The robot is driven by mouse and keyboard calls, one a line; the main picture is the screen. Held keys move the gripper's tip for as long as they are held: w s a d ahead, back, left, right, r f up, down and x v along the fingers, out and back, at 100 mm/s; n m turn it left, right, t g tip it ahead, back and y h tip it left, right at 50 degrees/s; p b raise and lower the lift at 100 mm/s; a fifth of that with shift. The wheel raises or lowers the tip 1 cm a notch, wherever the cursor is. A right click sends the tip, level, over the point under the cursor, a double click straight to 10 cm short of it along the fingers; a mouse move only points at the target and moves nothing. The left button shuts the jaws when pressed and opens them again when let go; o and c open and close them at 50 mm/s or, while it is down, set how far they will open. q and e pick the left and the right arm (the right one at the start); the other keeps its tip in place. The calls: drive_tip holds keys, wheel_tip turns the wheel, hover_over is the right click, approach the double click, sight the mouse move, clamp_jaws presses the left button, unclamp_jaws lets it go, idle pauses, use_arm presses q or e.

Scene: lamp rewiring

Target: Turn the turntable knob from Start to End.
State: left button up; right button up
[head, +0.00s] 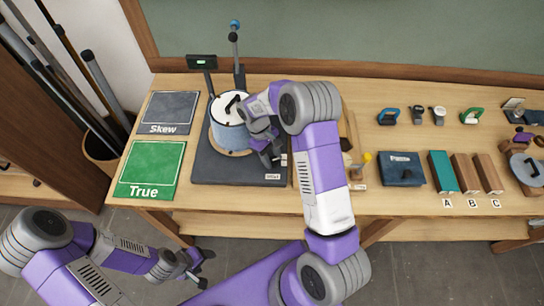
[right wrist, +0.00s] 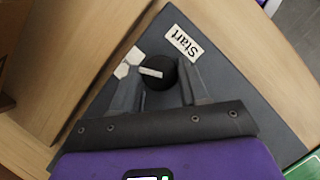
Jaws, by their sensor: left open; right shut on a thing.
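The black turntable knob (right wrist: 166,79) with a white pointer bar sits on the dark base in the right wrist view. The bar lies to the left of the knob's middle, toward a white patch (right wrist: 128,63); the Start label (right wrist: 183,43) is up and right of the knob. My right gripper (right wrist: 158,82) is shut on the knob. In the head view my right gripper (head: 271,150) is at the right side of the turntable's dark base (head: 215,172) and hides the knob. My left gripper (head: 197,270) is open and empty, low in front of the table.
A white-topped blue drum (head: 230,132) stands on the base. A small display (head: 202,62) and a blue-tipped post (head: 235,45) rise behind it. The green True mat (head: 152,167) and grey Skew mat (head: 169,113) lie left. Blocks and tools lie right of my right arm.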

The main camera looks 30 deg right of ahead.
drive_tip(key=shift+n, duration=0.3)
drive_tip(key=o, duration=1)
drive_tip(key=shift+r, duration=0.1)
drive_tip(key=v, duration=0.7)
drive_tip(key=shift+a+r, duration=0.15)
drive_tip(key=shift+r, duration=0.05)
